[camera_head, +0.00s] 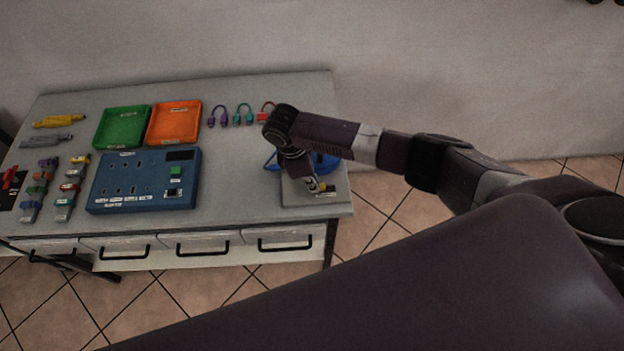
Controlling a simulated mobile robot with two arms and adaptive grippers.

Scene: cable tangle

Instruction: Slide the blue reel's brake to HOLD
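The blue reel (325,162) stands at the right end of the table, on a grey base plate (297,198). My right arm and wrist hide most of it; only parts of its blue rim show on both sides of the wrist. My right gripper (316,187) points down over the front of the base plate, beside a small yellow part (322,187) that may be the brake's slider. The fingers are small and partly hidden, so I cannot tell whether they are open or touch it. The brake's HOLD marking cannot be read. My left gripper is not in view.
A blue panel box (187,198) stands left of the reel on the grey table (240,150). Behind are a green tray (122,127), an orange tray (174,122) and short cables (218,116). Several connectors lie at the left. Drawers (203,246) line the table's front.

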